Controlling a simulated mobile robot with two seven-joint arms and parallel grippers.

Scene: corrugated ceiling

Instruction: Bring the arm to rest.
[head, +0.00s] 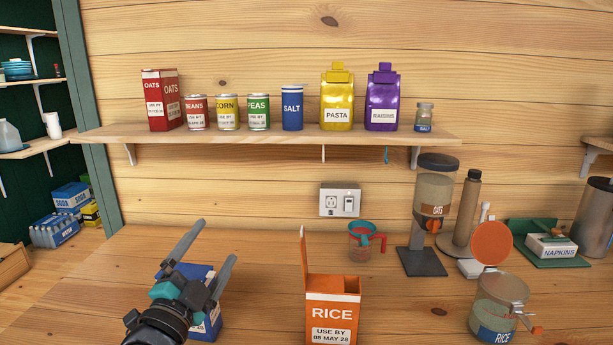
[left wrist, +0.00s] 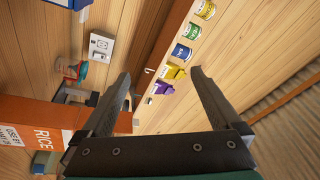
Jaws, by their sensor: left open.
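My left gripper (head: 208,257) is open, raised above the wooden counter at the lower left of the head view. Its two fingers point up and to the right and hold nothing. In the left wrist view the open fingers (left wrist: 160,85) frame the wall and the shelf, with nothing between them. A blue box (head: 206,325) stands behind the gripper and is partly hidden by it. An orange rice box (head: 332,312) with its flap up stands to the right of the gripper, apart from it. My right gripper is not in view.
A wall shelf (head: 270,136) holds an oats box, several cans, salt, pasta and raisins. A measuring cup (head: 362,241), an oats dispenser (head: 432,205), a rice jar (head: 496,305) and a napkin holder (head: 550,247) stand on the counter. The counter (head: 130,270) is clear at left.

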